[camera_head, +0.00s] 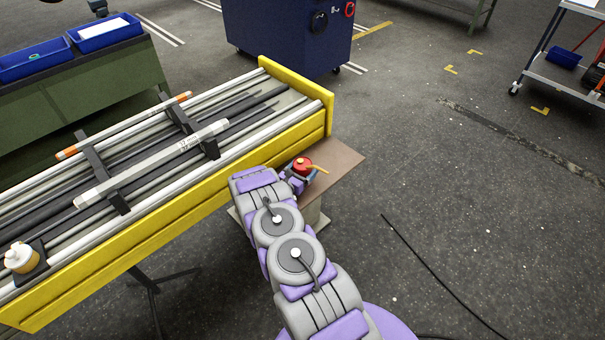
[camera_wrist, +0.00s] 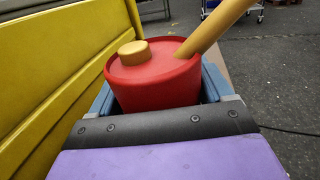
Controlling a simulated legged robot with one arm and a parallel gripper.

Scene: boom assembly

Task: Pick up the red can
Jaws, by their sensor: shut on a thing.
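The red can (camera_head: 302,166) has a yellow spout and a small yellow cap. It is at the end of my arm, over or on a brown board (camera_head: 338,166) beside the yellow-sided rack. In the wrist view the red can (camera_wrist: 155,80) stands upright between the blue fingers of my gripper (camera_wrist: 160,92), one on each side. My gripper (camera_head: 301,176) is shut on the can. The can's lower part is hidden behind my wrist, and I cannot tell whether its base touches the board.
The yellow rack (camera_head: 250,145) with pipes and rods lies close on the left. A blue cabinet (camera_head: 285,35) stands behind. A cart (camera_head: 565,75) is at the far right. The floor on the right is mostly clear, with a black cable (camera_head: 430,265).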

